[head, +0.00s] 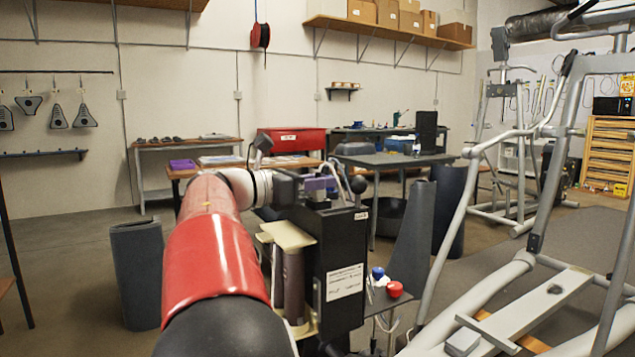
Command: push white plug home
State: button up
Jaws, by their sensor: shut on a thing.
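My red arm reaches forward to a pale wrist, and my gripper (318,188) is at the top of a black box-shaped unit (345,260) with a white label. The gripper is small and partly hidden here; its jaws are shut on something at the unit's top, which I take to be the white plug. The plug's own shape and how far it sits in its socket cannot be made out. A pale cable (338,170) loops up beside the gripper. Purple parts show close to the jaws.
An elliptical trainer frame (520,262) fills the right side. Blue (377,273) and red (395,289) knobs stand just right of the unit. A dark grey upright cover (410,235) is behind them. A grey bin (138,275) stands left of my arm. Workbenches line the back wall.

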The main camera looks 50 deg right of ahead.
jog(key=o, duration=1.1)
jog(key=shift+c, duration=0.2)
jog(key=v, duration=0.8)
